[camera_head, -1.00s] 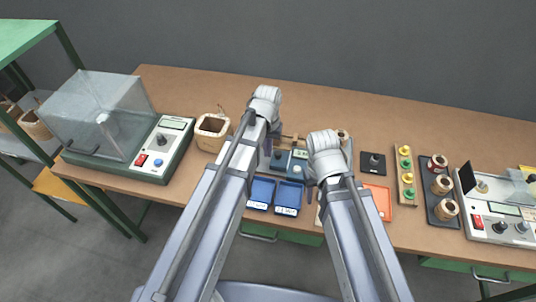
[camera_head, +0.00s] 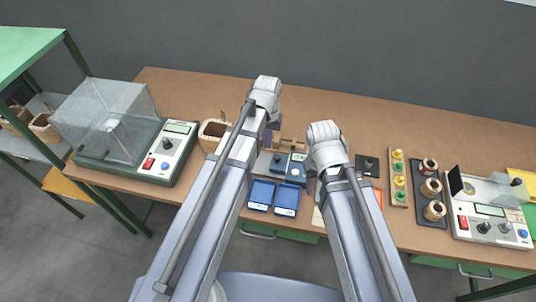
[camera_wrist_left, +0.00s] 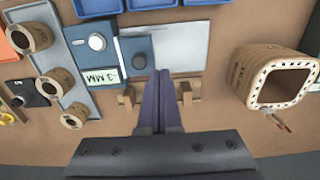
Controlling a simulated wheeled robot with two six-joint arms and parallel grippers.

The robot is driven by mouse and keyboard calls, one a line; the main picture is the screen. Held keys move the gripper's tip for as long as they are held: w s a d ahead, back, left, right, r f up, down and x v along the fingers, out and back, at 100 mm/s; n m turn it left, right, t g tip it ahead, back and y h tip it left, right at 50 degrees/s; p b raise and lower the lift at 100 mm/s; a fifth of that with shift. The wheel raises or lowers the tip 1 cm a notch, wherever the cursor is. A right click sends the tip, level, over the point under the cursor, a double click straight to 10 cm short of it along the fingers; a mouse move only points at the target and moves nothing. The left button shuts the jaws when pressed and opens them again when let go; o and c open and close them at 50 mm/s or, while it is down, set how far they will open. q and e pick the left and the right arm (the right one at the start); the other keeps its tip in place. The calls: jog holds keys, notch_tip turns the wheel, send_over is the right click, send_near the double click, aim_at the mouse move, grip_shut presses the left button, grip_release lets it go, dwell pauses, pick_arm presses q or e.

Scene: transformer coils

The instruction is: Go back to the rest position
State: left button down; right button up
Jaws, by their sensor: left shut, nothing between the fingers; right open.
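My left gripper (camera_head: 268,135) is over the middle of the workbench, and its fingers are mostly hidden by the wrist in the head view. In the left wrist view the two fingers (camera_wrist_left: 158,90) lie together, empty, in front of a small wooden holder (camera_wrist_left: 125,98). I cannot tell whether they touch it. My right gripper (camera_head: 318,178) is to the right, pointing down at the bench. Its fingers are mostly hidden behind its own arm, and nothing shows held in it.
A large square coil (camera_head: 209,136) stands left of my left gripper. Blue trays (camera_head: 286,198), a blue device (camera_head: 297,168), coils on a dark tray (camera_head: 432,220) and a tester (camera_head: 492,228) stand on the bench (camera_head: 400,120). A clear-covered machine (camera_head: 105,115) stands at left. The bench back is clear.

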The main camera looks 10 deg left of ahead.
pick_arm(q)
jog(key=s+d+m+y, duration=0.1)
jog(key=s+d+m, duration=0.2)
jog(key=s, duration=1.1)
jog(key=shift+d, duration=1.2)
